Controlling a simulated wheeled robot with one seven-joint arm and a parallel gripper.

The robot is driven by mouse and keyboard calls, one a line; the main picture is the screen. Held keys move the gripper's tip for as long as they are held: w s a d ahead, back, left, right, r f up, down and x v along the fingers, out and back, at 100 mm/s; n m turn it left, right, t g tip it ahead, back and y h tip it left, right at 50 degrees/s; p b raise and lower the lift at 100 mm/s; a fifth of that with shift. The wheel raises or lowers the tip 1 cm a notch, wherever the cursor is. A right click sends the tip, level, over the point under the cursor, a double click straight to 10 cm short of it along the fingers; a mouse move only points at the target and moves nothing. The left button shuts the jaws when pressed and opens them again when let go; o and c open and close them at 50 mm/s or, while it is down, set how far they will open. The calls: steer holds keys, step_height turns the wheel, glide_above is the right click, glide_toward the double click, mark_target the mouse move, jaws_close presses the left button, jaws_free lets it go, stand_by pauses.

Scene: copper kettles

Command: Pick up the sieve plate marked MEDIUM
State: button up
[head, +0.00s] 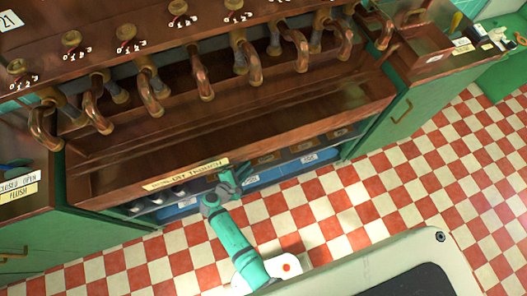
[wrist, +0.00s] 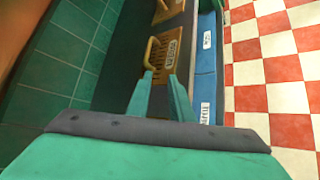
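My gripper (wrist: 161,76) is open, its two green fingers apart with nothing clearly between them. In the wrist view a brown slotted sieve plate (wrist: 164,62) with a brass loop handle lies right ahead of the fingertips. Its label is too blurred to read for sure. The fingers overlap its near part, and I cannot tell whether they touch it. A second brown plate (wrist: 166,12) with a handle lies farther off. In the head view my gripper (head: 237,174) reaches into the low shelf under the counter, with brown plates (head: 264,160) to its right.
A green tiled wall (wrist: 60,60) is at the left in the wrist view. The wooden counter (head: 165,170) with copper pipes overhangs the shelf. The red and white checkered floor (head: 330,210) in front is clear.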

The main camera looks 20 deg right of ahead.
glide_above(256, 162)
steer(key=shift+w, duration=0.1)
steer(key=shift+x, duration=2.7)
steer(key=shift+d, duration=0.1)
jaws_close()
steer(key=shift+f, duration=0.1)
steer(key=shift+s, duration=0.2)
